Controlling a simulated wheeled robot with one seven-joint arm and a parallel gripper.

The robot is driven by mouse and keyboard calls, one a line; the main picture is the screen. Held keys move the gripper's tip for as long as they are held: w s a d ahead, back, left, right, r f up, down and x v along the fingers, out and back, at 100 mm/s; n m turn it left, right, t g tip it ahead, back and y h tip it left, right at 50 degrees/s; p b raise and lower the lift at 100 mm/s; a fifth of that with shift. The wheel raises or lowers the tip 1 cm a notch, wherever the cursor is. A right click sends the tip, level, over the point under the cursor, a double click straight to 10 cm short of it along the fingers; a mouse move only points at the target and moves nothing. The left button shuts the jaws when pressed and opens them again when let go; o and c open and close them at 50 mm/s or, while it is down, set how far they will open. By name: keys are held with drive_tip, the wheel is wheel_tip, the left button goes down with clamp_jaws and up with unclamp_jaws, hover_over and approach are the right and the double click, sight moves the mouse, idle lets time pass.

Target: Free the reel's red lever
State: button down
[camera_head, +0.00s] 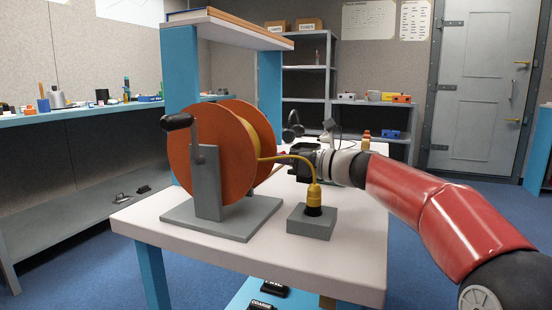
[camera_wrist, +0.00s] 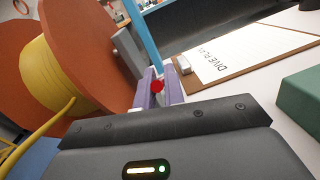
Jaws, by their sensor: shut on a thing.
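The reel (camera_head: 205,150) has orange discs with yellow cable wound between them and stands on a grey base on the white table (camera_head: 355,225). Its flange (camera_wrist: 95,45) fills the left of the wrist view. The red lever (camera_wrist: 157,86) shows as a round red end between the purple finger pads of my gripper (camera_wrist: 158,92). My gripper is shut on it, beside the reel. In the head view my gripper (camera_head: 288,162) is at the reel's right side, and the lever is mostly hidden. A grey post (camera_wrist: 128,52) stands by the flange.
The yellow cable (camera_head: 300,158) runs from the reel to a plug on a grey block (camera_head: 311,222), close under my arm. A clipboard (camera_wrist: 235,50) and a green block (camera_wrist: 300,97) lie on the table. A raised shelf (camera_head: 225,30) stands behind the reel.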

drive_tip(key=shift+r, duration=0.1)
drive_tip(key=r+h+p, duration=0.1)
drive_tip(key=p, duration=0.3)
drive_tip(key=shift+w+a+r+p, duration=0.1)
drive_tip(key=shift+a+r+p, duration=0.1)
drive_tip(key=shift+p, duration=0.1)
drive_tip(key=p, duration=0.3)
drive_tip(key=g+h+p, duration=0.1)
drive_tip(key=p, duration=0.2)
drive_tip(key=shift+w+a+r, duration=0.1)
drive_tip(key=shift+a+r, duration=0.25)
drive_tip(key=shift+f+h+p, duration=0.1)
drive_tip(key=shift+h+p, duration=0.2)
drive_tip(key=shift+p, duration=0.15)
drive_tip(key=shift+f, duration=0.15)
drive_tip(key=c, duration=1.5)
unclamp_jaws()
drive_tip(key=v, duration=0.7)
drive_tip(key=shift+d, duration=0.3)
